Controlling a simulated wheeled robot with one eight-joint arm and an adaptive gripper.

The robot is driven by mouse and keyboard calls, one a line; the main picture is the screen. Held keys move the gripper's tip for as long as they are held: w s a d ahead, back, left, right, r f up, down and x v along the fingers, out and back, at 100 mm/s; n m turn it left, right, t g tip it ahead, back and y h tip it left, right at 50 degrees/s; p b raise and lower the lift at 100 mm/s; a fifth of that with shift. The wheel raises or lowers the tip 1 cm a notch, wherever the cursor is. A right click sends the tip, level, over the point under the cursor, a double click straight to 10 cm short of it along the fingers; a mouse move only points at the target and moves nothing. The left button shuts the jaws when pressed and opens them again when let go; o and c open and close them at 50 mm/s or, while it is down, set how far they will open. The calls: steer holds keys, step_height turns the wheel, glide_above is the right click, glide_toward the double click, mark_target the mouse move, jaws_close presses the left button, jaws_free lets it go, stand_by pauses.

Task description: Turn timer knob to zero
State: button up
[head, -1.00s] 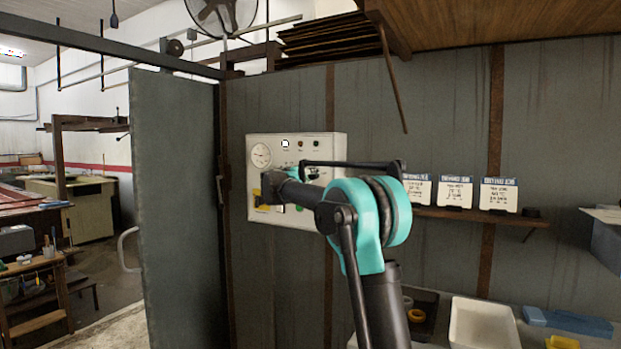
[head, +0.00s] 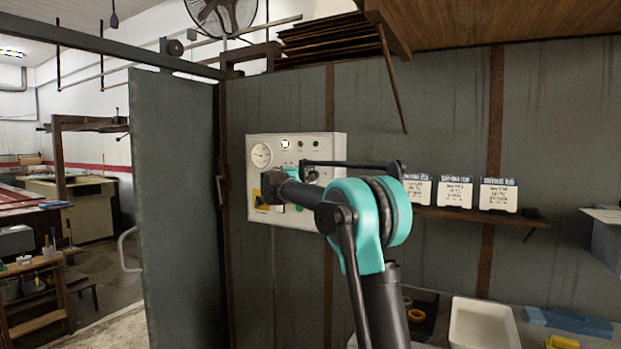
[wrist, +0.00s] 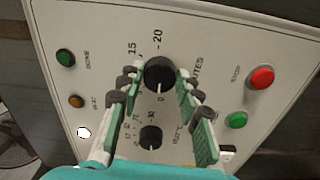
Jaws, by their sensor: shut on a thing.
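The timer knob (wrist: 159,73) is black and round, on a pale control panel (wrist: 215,45) marked 15, 20 and MINUTES. Its white pointer line faces the 0 mark in the wrist view. My gripper (wrist: 160,76) has its green-padded fingers on either side of this knob, shut on it. In the head view, my gripper (head: 290,173) is at the control panel (head: 327,146), and my arm hides the knob.
A second, smaller black knob (wrist: 150,137) sits beside the timer knob. A red button (wrist: 261,77) and green button (wrist: 237,120) are to the right. A white lamp (wrist: 84,132) is lit. A gauge (head: 262,155) is at the panel's upper left.

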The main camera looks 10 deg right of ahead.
steer(key=shift+n, duration=0.6)
steer(key=o, duration=1.2)
steer(key=shift+c, duration=0.2)
steer(key=v, duration=1.2)
